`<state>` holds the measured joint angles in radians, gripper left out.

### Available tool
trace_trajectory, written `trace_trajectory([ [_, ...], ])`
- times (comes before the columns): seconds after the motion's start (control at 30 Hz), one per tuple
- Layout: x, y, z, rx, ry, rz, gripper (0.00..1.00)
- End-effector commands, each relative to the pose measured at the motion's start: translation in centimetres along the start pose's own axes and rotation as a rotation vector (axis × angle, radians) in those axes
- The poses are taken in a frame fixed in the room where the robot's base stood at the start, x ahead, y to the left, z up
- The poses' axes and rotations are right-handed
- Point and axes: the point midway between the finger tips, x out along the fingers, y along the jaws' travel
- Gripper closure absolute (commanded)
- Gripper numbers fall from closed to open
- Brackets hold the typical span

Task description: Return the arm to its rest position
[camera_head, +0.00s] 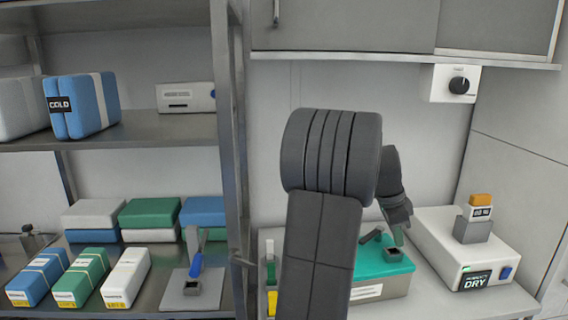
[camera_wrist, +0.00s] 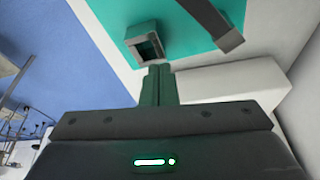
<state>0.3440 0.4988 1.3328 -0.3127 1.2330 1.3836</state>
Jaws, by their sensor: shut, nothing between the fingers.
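My arm stands in the middle of the head view, its dark links hiding part of the counter. My gripper (camera_wrist: 159,72) is shut and empty in the wrist view, its two fingers pressed together. Its tips point at a small grey square holder (camera_wrist: 144,42) on a teal surface and look apart from it, though the gap is hard to judge. In the head view my gripper (camera_head: 398,235) is partly hidden and sits above a teal-topped box (camera_head: 380,262).
A white device labelled DRY (camera_head: 470,255) stands right of the teal box. A metal shelf (camera_head: 150,130) with wrapped packs and a blue COLD pack (camera_head: 85,105) is at left. A wall cabinet (camera_head: 345,25) hangs above, with a dial box (camera_head: 450,84) below it.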

Motion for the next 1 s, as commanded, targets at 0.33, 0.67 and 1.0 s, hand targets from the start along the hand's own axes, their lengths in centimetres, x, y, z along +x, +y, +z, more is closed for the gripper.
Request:
trace_trajectory([
  [0.33, 1.0, -0.3, -1.7, -0.22, 0.029, -0.069, 1.0],
  [0.67, 0.0, -0.8, -3.8, -0.221, 0.028, -0.07, 1.0],
  [1.0, -0.3, -0.8, -3.8, -0.22, 0.028, -0.068, 1.0],
])
